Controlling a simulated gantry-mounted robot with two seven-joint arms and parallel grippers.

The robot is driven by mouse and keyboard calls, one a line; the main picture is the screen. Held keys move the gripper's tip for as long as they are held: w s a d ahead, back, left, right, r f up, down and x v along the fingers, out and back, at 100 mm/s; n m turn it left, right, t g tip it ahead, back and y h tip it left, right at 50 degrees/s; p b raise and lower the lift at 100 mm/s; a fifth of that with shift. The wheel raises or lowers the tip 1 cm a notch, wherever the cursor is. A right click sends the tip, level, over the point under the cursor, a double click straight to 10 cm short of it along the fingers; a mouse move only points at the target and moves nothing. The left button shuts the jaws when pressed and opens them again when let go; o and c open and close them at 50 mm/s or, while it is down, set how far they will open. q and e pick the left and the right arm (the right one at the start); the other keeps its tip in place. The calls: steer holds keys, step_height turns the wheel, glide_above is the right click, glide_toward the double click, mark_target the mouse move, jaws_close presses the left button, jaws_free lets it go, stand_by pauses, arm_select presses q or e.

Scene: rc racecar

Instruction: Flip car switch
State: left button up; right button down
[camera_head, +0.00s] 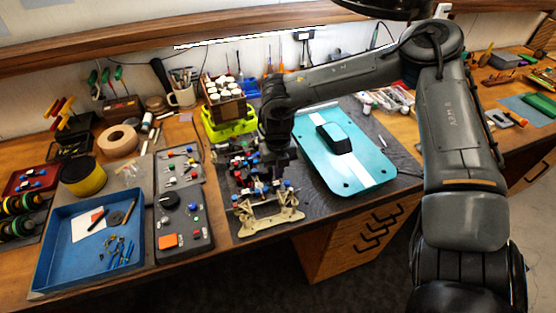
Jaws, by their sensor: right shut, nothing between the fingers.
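The RC car chassis (270,213) lies on a dark mat in the middle of the bench, with its electronics and blue, red and white parts exposed. Its tan end piece faces me. My right gripper (279,170) points down over the far part of the chassis and is shut with nothing held. The gripper and wrist hide that part of the car. I cannot pick out the switch, and I cannot tell whether the fingertips touch the car. The teal body shell (368,167) with a white stripe lies on the mat right of the chassis. My left gripper is not in view.
A grey panel (183,240) with knobs and a blue tray (60,250) of small tools lie to the left. A yellow-green bin (230,128) stands behind the chassis. Tape (118,141) and a mug (183,97) stand farther left. Tools clutter the right side.

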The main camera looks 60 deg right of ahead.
steer(key=shift+f, duration=0.55)
steer(key=shift+f, duration=0.1)
